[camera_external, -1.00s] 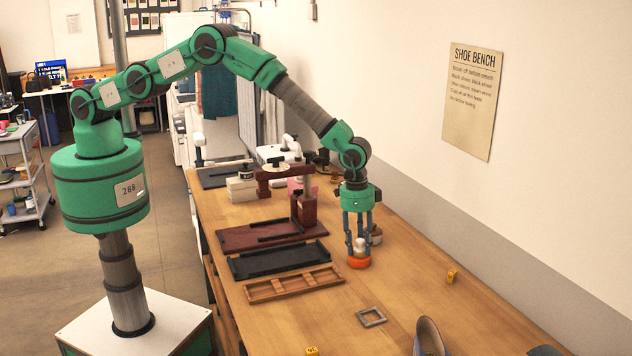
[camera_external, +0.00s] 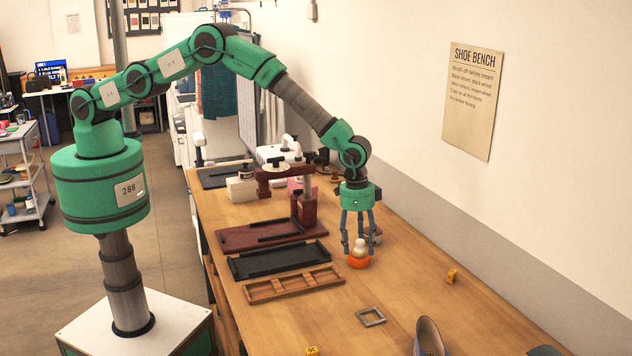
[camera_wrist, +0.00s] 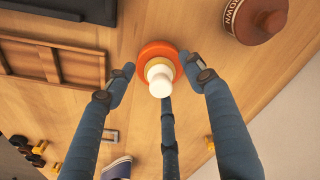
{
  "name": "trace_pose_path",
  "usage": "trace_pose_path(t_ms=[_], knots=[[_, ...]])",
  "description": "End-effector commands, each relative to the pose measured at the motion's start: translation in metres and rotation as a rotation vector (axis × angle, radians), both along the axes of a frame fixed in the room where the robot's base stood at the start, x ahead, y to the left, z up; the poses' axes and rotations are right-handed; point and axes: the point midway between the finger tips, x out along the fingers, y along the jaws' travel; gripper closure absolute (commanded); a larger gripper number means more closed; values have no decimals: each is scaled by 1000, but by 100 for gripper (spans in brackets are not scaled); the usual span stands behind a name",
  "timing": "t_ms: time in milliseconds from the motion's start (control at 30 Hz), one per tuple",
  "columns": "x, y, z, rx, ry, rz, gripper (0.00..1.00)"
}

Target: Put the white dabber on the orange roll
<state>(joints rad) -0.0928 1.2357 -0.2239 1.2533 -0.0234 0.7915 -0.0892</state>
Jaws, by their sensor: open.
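The white dabber (camera_external: 360,247) stands upright on the orange roll (camera_external: 359,262) on the bench. In the wrist view the dabber's white knob (camera_wrist: 160,78) shows over the orange ring of the roll (camera_wrist: 172,50). My gripper (camera_external: 358,240) is open, with its blue fingers spread above and around the dabber. In the wrist view, gaps show between the side fingers of my gripper (camera_wrist: 163,82) and the dabber. The dabber's underside is hidden, so its exact contact with the roll cannot be seen.
A brown lidded tin (camera_wrist: 255,18) stands close behind the roll. A wooden tray (camera_external: 293,285) and a black tray (camera_external: 279,261) lie to the left. A small grey frame (camera_external: 371,317) and a shoe (camera_external: 428,338) lie nearer the front.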

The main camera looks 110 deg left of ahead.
Motion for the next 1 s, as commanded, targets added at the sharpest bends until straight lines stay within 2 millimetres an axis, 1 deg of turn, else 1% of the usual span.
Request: trace_pose_path(t_ms=[267,700,833,1000], knots=[[-1,0,26,1,-3,0,46],[-7,1,88,0,-2,0,46],[-8,1,102,0,-2,0,46],[-10,1,112,0,0,0,46]])
